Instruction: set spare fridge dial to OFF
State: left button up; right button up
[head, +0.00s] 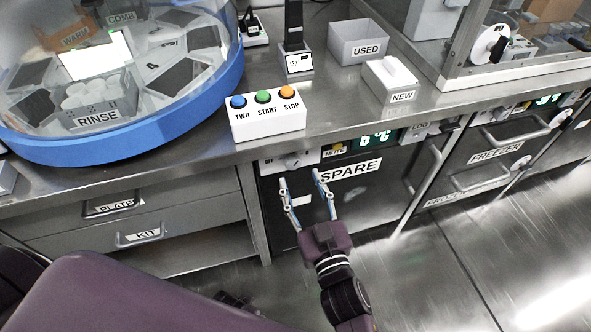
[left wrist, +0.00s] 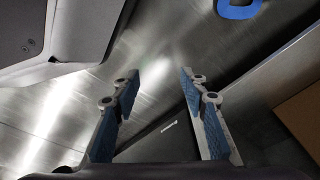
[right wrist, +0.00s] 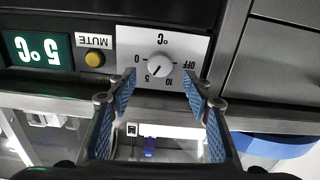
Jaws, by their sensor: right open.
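In the head view the dial (head: 291,164) is left of the SPARE label (head: 350,172). My right gripper (head: 299,176) is open and empty, just in front of and below the dial. Its fingertips (right wrist: 158,84) stand either side of the dial in the picture; contact is not visible. My left gripper (left wrist: 158,75) is open and empty, over the floor.
The yellow MUTE button (right wrist: 95,58) and the green 5 °C display (right wrist: 38,50) are beside the dial. The spare fridge's vertical handle (head: 425,180) is to the right. The counter above holds a three-button box (head: 267,124). Drawers (head: 140,215) stand at left.

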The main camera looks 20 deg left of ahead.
aim_at(294, 165)
jog(key=x, duration=0.5)
jog(key=shift+w+a, duration=0.15)
jog(key=shift+w, duration=0.05)
pick_arm(q)
jog(key=shift+w+r, duration=0.65)
jog(key=shift+r, duration=0.15)
pick_arm(e)
jog(key=c, duration=1.1)
jog(key=shift+c, duration=0.2)
